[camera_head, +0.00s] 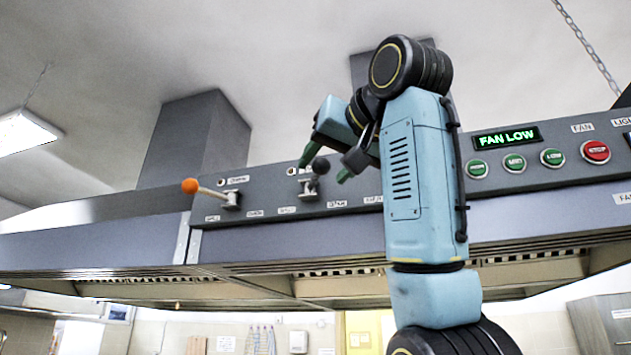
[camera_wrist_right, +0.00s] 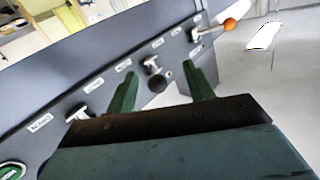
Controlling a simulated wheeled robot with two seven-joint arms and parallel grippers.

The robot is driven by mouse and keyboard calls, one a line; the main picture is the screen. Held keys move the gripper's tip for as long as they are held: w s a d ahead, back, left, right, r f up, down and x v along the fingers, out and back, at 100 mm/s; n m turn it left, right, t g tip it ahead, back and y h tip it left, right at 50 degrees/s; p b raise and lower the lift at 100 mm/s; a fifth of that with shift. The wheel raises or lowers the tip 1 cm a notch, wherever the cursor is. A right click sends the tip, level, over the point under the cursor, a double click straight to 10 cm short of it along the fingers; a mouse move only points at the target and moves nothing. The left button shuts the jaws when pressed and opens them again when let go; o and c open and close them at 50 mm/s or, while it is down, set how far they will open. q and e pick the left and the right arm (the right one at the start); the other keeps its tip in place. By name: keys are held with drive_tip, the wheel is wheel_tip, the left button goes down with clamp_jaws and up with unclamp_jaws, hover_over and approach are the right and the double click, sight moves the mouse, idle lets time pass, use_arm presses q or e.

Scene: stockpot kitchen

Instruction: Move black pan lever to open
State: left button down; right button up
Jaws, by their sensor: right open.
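The black-knobbed lever (camera_head: 320,167) sticks out from a mount on the grey hood panel, left of my right arm in the head view. In the right wrist view the black knob (camera_wrist_right: 158,84) shows between the two green fingers. My right gripper (camera_head: 327,165) is open, with one fingertip on each side of the knob in the picture. In the wrist view the fingers (camera_wrist_right: 160,76) appear apart from the knob, and I see no contact. The small labels around the lever are too blurred to read. My left gripper is not in view.
An orange-knobbed lever (camera_head: 190,186) stands to the left on the same panel. Another lever (camera_wrist_right: 80,112) shows at left in the wrist view. Right of my arm are a green FAN LOW display (camera_head: 506,137), several green buttons and a red STOP button (camera_head: 595,152).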

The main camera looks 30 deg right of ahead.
sight(319, 161)
drive_tip(key=s+r, duration=0.4)
drive_tip(key=s, duration=0.2)
use_arm(q)
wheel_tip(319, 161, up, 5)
drive_tip(key=p, duration=0.5)
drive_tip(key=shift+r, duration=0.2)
use_arm(e)
drive_tip(key=shift+t, duration=0.4)
drive_tip(key=w, duration=0.4)
drive_tip(key=w+d, duration=0.1)
drive_tip(key=w, duration=0.3)
drive_tip(key=w+d, duration=0.1)
drive_tip(key=w, duration=0.4)
drive_tip(key=shift+f, duration=0.15)
